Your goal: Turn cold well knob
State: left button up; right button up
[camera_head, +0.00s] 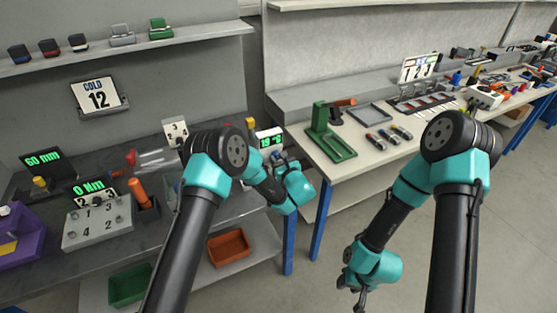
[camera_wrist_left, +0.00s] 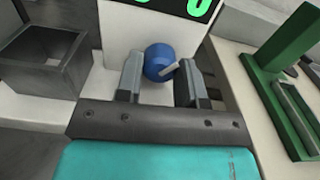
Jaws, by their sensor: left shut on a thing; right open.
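The blue cold well knob (camera_wrist_left: 158,62) with a pale pointer sits low on the white front of a unit in the left wrist view. A green-digit display (camera_wrist_left: 178,6) is above it, cut off by the frame. In the head view that display (camera_head: 269,140) reads about 19 °C. My left gripper (camera_wrist_left: 160,78) has one finger on each side of the knob and is shut on it. In the head view my left gripper (camera_head: 281,160) is at the unit's front, and the knob is hidden. My right gripper (camera_head: 357,295) hangs low, open, away from the benches.
A grey open-topped box (camera_wrist_left: 42,60) stands left of the unit. A green press-like stand (camera_wrist_left: 290,80) is on the pale bench to the right. Floor around my right gripper is clear.

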pick_arm(q)
jog(key=m, duration=1.1)
jog(key=shift+d+m, duration=0.1)
jog(key=shift+m, duration=0.2)
dwell(0.3)
jog(key=o, duration=0.6)
jog(key=shift+o, duration=0.2)
jog(key=v, duration=1.7)
jog(key=shift+s, duration=0.2)
